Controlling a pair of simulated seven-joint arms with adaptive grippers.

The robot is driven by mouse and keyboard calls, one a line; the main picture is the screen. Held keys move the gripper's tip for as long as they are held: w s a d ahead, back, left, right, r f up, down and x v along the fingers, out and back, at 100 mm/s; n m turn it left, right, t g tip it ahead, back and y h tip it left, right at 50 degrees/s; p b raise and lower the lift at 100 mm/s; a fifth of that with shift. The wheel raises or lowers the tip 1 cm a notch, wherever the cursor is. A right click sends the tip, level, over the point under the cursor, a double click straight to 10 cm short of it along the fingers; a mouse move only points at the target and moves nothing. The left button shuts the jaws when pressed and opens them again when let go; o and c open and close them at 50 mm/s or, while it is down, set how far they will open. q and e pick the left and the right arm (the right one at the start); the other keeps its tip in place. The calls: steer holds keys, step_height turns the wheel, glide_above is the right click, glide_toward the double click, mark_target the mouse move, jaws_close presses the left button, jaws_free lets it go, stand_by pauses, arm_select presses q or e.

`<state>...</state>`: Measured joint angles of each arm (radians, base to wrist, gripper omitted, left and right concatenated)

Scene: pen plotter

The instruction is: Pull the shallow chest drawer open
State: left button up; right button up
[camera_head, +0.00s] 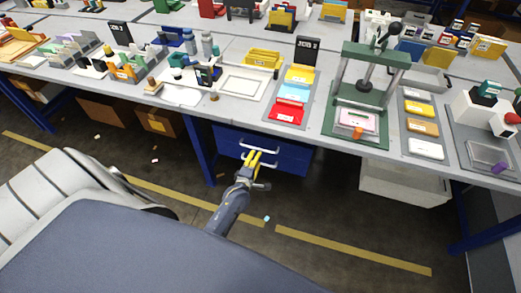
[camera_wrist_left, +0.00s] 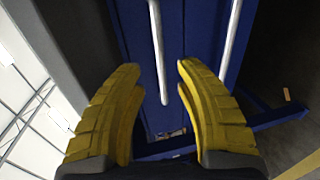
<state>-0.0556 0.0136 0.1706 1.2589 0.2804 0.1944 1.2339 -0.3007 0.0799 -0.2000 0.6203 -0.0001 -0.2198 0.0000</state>
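The blue drawer chest (camera_head: 290,155) hangs under the workbench, with a white upper handle (camera_head: 262,147) and a white lower bar partly hidden by my gripper. The drawer fronts look closed. My left gripper (camera_head: 254,155) has yellow fingers and is in front of the handles. In the left wrist view its fingers (camera_wrist_left: 157,66) are open and spread to either side of one white handle bar (camera_wrist_left: 158,45). No contact is visible, and the depth is hard to tell. A second bar (camera_wrist_left: 231,45) runs to the right of the right finger. My right gripper is not in view.
The workbench (camera_head: 228,112) above holds trays, coloured cards and a green press (camera_head: 370,60). A blue table leg (camera_head: 200,150) stands left of the chest, and a white bin (camera_head: 405,182) sits to the right. The floor in front is mostly clear.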

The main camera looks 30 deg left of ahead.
mark_target(261, 149)
arm_select(q)
steer(key=shift+x, duration=3.55)
jaws_close()
